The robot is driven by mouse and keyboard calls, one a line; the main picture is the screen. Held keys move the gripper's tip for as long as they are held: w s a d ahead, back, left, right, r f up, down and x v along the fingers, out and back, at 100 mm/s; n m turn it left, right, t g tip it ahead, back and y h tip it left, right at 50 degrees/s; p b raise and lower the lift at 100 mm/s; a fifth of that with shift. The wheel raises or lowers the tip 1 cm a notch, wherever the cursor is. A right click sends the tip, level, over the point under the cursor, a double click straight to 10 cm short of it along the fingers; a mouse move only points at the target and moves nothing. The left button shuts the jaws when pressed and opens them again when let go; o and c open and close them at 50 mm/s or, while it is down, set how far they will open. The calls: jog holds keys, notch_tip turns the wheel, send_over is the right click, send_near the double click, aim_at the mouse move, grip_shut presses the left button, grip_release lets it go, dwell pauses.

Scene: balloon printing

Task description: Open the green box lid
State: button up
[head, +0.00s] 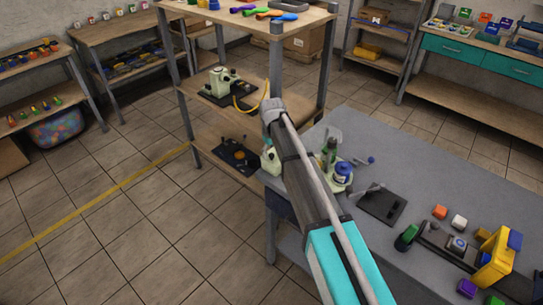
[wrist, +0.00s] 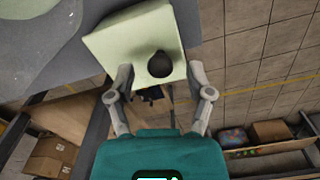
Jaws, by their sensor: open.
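A pale green box (wrist: 118,45) fills the upper middle of the wrist view, with a round dark knob (wrist: 160,63) on its lid. The lid looks shut. My gripper (wrist: 160,72) is open, its two grey fingers spread on either side of the knob with clear gaps. I cannot tell whether the fingertips are down at knob height. In the head view a pale green part of the box (head: 271,161) shows at the left edge of the grey table, mostly hidden behind my arm. My gripper is largely hidden there too.
The grey table (head: 440,165) holds a green and blue bottle (head: 343,176), a black plate (head: 382,204) and a yellow device (head: 495,262) with small coloured blocks around it. A wooden shelf unit (head: 240,120) stands close behind the table's left edge.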

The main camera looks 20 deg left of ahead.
jog(key=shift+f, duration=0.15)
grip_shut()
dwell(0.4)
